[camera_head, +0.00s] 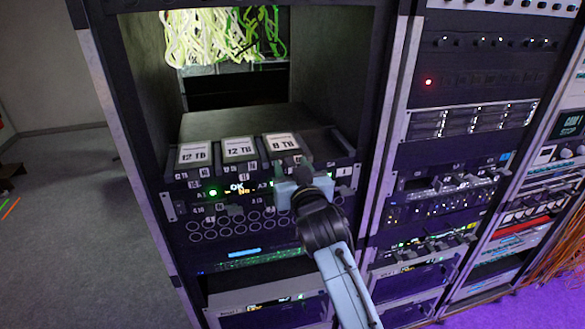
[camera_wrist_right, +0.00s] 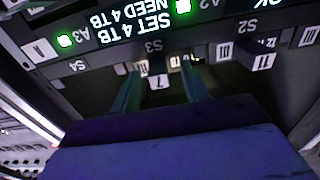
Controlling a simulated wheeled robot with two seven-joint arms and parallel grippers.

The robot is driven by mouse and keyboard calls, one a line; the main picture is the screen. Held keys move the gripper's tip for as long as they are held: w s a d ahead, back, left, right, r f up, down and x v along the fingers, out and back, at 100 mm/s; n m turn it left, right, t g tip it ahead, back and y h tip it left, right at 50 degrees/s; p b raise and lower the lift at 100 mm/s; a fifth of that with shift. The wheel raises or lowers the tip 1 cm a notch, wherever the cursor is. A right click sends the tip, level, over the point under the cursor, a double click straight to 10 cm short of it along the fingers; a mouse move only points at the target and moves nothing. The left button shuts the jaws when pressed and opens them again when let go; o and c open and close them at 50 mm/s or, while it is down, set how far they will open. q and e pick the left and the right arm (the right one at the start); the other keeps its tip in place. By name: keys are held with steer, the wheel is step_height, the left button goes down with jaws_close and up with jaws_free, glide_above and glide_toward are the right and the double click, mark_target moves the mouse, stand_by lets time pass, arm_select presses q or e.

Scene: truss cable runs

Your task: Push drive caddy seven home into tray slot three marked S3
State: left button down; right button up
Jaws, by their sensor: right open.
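Drive caddy seven shows its small white tag "7" (camera_wrist_right: 158,82) in the right wrist view, just by the slot mark S3 (camera_wrist_right: 153,46). In the head view a caddy labelled 8 TB (camera_head: 282,142) sits third from the left in the tray (camera_head: 345,170); its front is partly hidden by my gripper. My right gripper (camera_wrist_right: 160,72) is open, with its fingers on either side of the "7" tag; whether they touch the caddy I cannot tell. In the head view this gripper (camera_head: 296,186) is against the tray front. My left gripper is not in view.
Two caddies labelled 12 TB (camera_head: 194,153) (camera_head: 239,148) sit left of the 8 TB one. The tray space at right (camera_head: 325,142) looks empty. Rack posts (camera_head: 395,110) stand close at both sides. Yellow-green cables (camera_head: 220,35) hang above.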

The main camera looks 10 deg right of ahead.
steer(key=shift+s+f, duration=0.1)
steer(key=shift+f, duration=0.05)
steer(key=s+b, duration=0.2)
steer(key=s, duration=1.1)
steer(key=shift+d, duration=0.25)
steer(key=shift+s, duration=0.1)
